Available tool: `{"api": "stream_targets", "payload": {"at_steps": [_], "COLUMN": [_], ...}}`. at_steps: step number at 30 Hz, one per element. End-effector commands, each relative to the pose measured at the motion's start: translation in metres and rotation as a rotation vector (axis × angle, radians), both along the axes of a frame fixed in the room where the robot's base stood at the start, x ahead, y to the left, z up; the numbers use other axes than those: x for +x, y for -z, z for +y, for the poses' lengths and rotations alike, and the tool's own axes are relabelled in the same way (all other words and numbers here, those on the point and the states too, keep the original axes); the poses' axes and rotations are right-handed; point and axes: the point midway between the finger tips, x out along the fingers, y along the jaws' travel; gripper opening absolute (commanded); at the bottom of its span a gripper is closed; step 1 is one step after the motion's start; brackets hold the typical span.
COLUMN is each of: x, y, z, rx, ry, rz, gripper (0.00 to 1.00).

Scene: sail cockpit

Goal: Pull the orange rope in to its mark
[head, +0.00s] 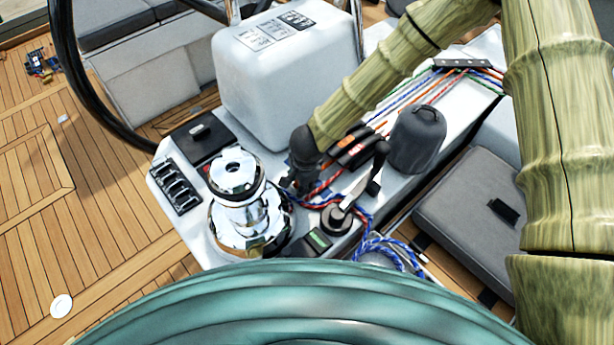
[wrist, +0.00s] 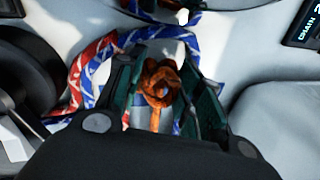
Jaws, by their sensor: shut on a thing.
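The orange rope shows in the wrist view as a bunched loop (wrist: 160,82) between my gripper's green-padded fingers (wrist: 163,102). The fingers are closed on it, and a straight orange length runs below the bunch. In the head view my gripper (head: 302,182) points down over the white console, between the chrome winch and the black rope clutches. The rope at the fingertips is hidden there. Orange-red lines (head: 440,90) run from the clutches (head: 352,146) toward the upper right. I cannot make out the mark on the orange rope.
The chrome winch (head: 240,208) stands close left of my gripper. A black-capped handle (head: 362,186), a dark grey domed cover (head: 417,138) and loose blue rope (head: 385,248) lie to the right. Red-white (wrist: 90,62) and blue-white rope (wrist: 150,36) curve around my fingers in the wrist view.

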Motion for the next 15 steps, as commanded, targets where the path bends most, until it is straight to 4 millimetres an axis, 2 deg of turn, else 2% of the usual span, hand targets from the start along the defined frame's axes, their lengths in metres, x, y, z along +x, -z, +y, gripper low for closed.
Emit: {"api": "stream_targets", "payload": {"at_steps": [6,7,10,15], "x": [-0.0016,-0.0016,-0.0012,-0.0005], "y": [0.0006,0.0007,0.0006,0.0003], "z": [0.0008,0.0006,0.0002,-0.0004], "rx": [0.003,0.003,0.002,0.0], "ry": [-0.002,-0.002,-0.001,0.001], "rz": [0.003,0.003,0.002,0.001], "gripper": [0.0,0.39,0.57,0.57]}}
